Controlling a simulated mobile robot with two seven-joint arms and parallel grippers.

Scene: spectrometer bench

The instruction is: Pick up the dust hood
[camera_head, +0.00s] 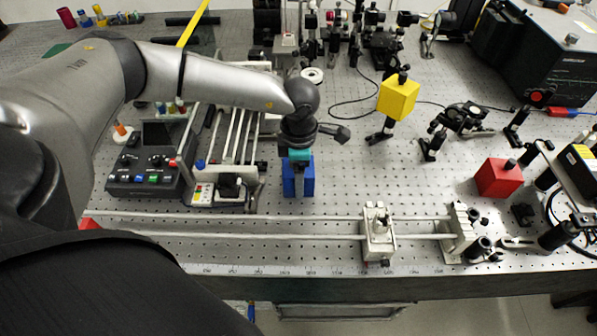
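My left arm comes in from the left, and its gripper (299,156) points down at a blue box-shaped cover (298,184) on the perforated bench. The gripper's teal end overlaps the top of the blue cover, hiding that part; I cannot tell whether the fingers are closed on it. Two similar covers with black knobs are a yellow one (397,100), raised at the upper middle, and a red one (498,178), low at the right. Which of the three is the dust hood is not marked. My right gripper is not in view.
A control box (150,184) and a railed device (228,150) stand left of the blue cover. A long rail with a white carriage (377,240) runs along the front. Optic mounts (460,118) stand at the right. Bare bench (400,180) lies right of the blue cover.

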